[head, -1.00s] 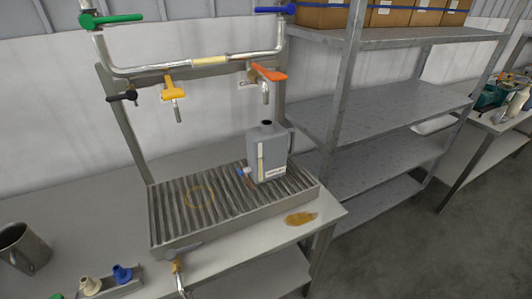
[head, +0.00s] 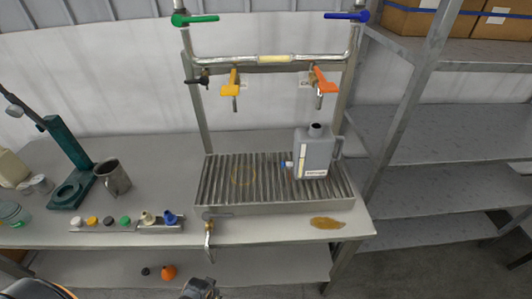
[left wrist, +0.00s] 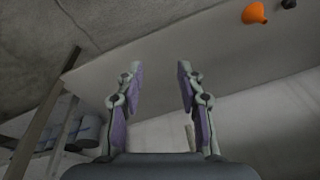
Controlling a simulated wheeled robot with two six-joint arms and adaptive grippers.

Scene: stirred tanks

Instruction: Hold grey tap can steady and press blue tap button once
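The grey tap can (head: 314,155) stands upright on the right part of the slatted drip tray (head: 270,208). A small blue tap button (head: 285,164) sticks out of its left side, low down. In the left wrist view my left gripper (left wrist: 160,85) is open, with nothing between its fingers, and faces the underside of the bench. In the head view a dark piece of my arm shows at the bottom edge, well below and in front of the can. My right gripper is not clearly seen in either view.
An orange-handled valve (head: 322,80) hangs above the can and a yellow one (head: 231,82) further left. A brown puddle (head: 326,223) lies on the bench front. A metal mug (head: 112,178) and a row of caps stand left. Shelving (head: 440,140) stands right.

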